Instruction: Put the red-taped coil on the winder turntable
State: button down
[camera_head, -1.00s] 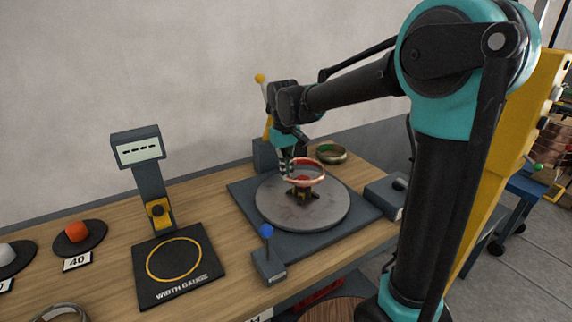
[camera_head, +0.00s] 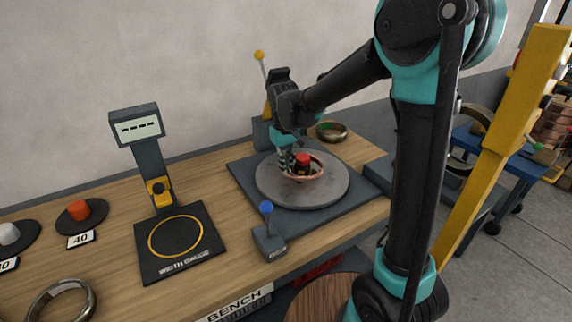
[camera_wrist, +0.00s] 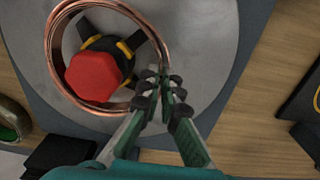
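The copper coil (camera_head: 322,171) encircles the central hub of the grey round turntable (camera_head: 335,188), low over its plate. I cannot tell whether it touches the plate. In the wrist view the coil (camera_wrist: 51,48) surrounds the dark and yellow hub, whose red knob (camera_wrist: 95,76) sits off-centre inside the ring. The knob (camera_head: 302,157) rises above the coil in the head view. My gripper (camera_head: 286,168) is at the coil's left side; in the wrist view its fingertips (camera_wrist: 159,78) are closed together on the rim. No red tape is clearly visible on the coil.
A blue-knobbed lever (camera_head: 267,228) stands in front of the turntable; a yellow-knobbed lever (camera_head: 260,56) stands behind. The width gauge (camera_head: 178,266) is left. Other coils lie behind the turntable (camera_head: 333,139) and at front left (camera_head: 89,300).

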jog(key=c, duration=1.6)
grip_release()
jog(key=shift+c, duration=0.2)
